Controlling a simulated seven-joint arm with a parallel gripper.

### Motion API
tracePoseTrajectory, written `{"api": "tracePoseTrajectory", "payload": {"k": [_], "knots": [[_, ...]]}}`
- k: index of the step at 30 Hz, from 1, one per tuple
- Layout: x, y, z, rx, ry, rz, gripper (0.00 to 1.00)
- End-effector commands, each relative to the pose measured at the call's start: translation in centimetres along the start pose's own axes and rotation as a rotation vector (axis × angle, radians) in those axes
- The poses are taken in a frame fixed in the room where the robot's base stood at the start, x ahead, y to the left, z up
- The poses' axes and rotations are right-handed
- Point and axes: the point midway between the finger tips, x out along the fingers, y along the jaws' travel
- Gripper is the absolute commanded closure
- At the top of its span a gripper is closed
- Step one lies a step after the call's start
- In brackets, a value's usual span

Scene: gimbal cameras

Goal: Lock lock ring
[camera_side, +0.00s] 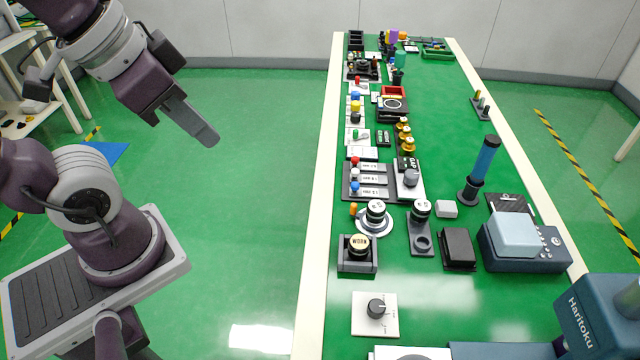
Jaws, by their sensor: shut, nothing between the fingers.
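My gripper (207,136) is shut and empty. It hangs in the air at the upper left, over the green floor and well left of the table. No part is clearly marked as the lock ring. A silver ring-shaped base (362,226) with a black-topped knob (376,209) stands near the table's left edge and may be it. In front of it, a dark square block (350,264) carries a knob labelled WORK (359,243). My gripper touches none of these.
The long green table (445,140) holds several switches and knobs along its left side. A white dial plate (364,323) lies near the front. A tall blue cylinder (485,160) and a blue-grey device (530,258) stand at right.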

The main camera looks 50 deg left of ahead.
Motion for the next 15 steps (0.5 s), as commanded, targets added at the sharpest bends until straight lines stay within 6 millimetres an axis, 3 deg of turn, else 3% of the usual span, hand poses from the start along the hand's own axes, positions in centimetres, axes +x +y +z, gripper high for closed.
{"api": "tracePoseTrajectory", "payload": {"k": [1,4,6,8,11,14,15], "knots": [[-0.3,0.2,0.5,-0.053,0.015,0.011,0.94],[-0.2,0.7,-0.1,-0.152,-0.013,0.054,0.74],[0.6,1.3,-2.3,-0.259,-0.086,0.108,0.64],[2.0,1.8,-5.0,-0.394,-0.173,0.161,0.64],[6.0,2.0,-9.8,-0.653,-0.323,0.216,0.64],[12.1,1.7,-13.5,-0.913,-0.459,0.22,0.64],[15.0,1.3,-14.6,-1.015,-0.508,0.207,0.64]]}}
